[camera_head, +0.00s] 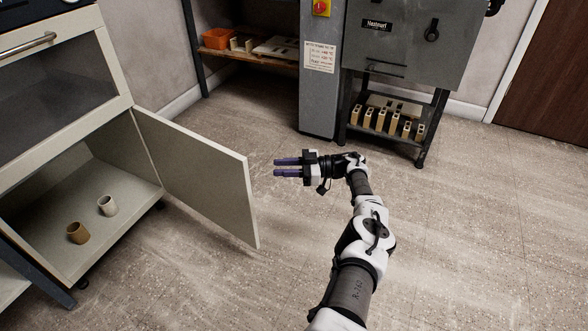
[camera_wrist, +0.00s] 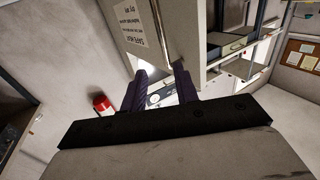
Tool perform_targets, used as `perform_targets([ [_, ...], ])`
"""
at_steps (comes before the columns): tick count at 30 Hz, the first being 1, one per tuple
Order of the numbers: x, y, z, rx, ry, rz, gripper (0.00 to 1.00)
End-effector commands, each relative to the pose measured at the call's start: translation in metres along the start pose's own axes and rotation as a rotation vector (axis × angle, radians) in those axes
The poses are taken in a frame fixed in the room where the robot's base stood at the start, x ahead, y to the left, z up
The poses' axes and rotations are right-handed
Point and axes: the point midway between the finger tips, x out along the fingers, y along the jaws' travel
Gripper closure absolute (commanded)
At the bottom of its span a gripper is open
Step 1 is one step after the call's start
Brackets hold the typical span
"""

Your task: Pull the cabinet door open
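The cabinet (camera_head: 131,115) stands at the left in the head view. Its cream lower door (camera_head: 205,175) is swung wide open, showing the inside with a tan cup (camera_head: 77,233) and a whitish cup (camera_head: 107,206) on its floor. No handle shows on the visible face of the door. My gripper (camera_head: 275,167) is to the right of the door's free edge, apart from it, with its two purple fingers pointing left. The fingers are parted with nothing between them. They also show parted in the wrist view (camera_wrist: 160,85). I cannot identify the cabinet door in the wrist view.
A grey kiln (camera_head: 405,45) stands on a rack with several small blocks (camera_head: 388,121) below. A grey column (camera_head: 319,95) with a posted sign is beside it. A shelf (camera_head: 262,58) holds an orange bin (camera_head: 217,38). The floor (camera_head: 480,220) at right is clear.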

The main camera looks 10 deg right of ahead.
Motion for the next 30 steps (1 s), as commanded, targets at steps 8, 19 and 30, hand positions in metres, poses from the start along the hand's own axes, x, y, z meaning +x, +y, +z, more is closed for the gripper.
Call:
perform_targets([
  [8,-0.032,0.000,0.002,0.000,-0.001,0.000,0.70],
  [19,-0.035,0.000,0.000,0.000,0.000,-0.001,0.70],
  [30,-0.035,0.000,-0.040,0.000,0.000,-0.001,0.70],
])
